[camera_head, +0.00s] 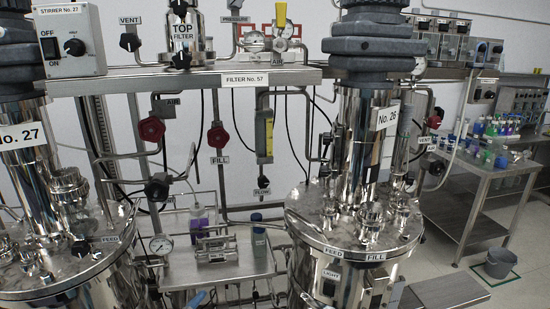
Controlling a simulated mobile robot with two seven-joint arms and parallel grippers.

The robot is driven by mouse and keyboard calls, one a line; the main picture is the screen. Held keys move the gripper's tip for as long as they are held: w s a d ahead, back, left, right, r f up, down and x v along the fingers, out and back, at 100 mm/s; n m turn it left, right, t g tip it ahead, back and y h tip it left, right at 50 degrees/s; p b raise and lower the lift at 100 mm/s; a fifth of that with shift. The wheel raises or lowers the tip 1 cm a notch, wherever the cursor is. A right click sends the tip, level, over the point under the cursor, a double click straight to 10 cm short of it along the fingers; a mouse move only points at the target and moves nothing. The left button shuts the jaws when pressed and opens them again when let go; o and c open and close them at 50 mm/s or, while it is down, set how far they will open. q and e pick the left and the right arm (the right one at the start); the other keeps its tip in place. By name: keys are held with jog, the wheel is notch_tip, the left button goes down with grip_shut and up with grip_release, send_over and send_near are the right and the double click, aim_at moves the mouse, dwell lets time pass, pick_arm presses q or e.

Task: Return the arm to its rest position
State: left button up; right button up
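Neither of my arms nor their grippers shows in the head view. The space in front of the skid holds no arm link that I can make out. Whether either gripper is open, shut or holding something is not shown.
Steel vessels No. 27 (30,165) and No. 26 (362,245) stand left and right. Between them a low shelf (215,272) carries a purple-liquid bottle (199,224) and a dark-capped bottle (259,236). Red valve handles (151,129) jut forward. A grey bucket (496,264) stands on the floor at right.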

pick_arm(q)
jog(key=s+a+f+n+g+y+p, duration=0.1)
jog(key=s+f+n+g+y, duration=0.2)
jog(key=s+f+n, duration=0.2)
jog(key=s+a+f+n+g+y+p, duration=0.1)
jog(key=s+f+n, duration=0.5)
jog(key=s+f, duration=0.6)
jog(key=s+a+g+y, duration=0.1)
jog(key=s+g, duration=0.1)
jog(key=s, duration=0.5)
jog(key=shift+a+g+y, duration=0.2)
jog(key=shift+g+y, duration=0.2)
pick_arm(e)
jog(key=shift+h, duration=0.3)
jog(key=f, duration=0.1)
jog(key=s+d+f, duration=0.1)
jog(key=f, duration=0.1)
jog(key=shift+s+d+f, duration=0.15)
jog(key=shift+d+f, duration=0.1)
jog(key=shift+f, duration=0.15)
pick_arm(q)
jog(key=c, duration=0.3)
pick_arm(e)
jog(key=c, duration=0.3)
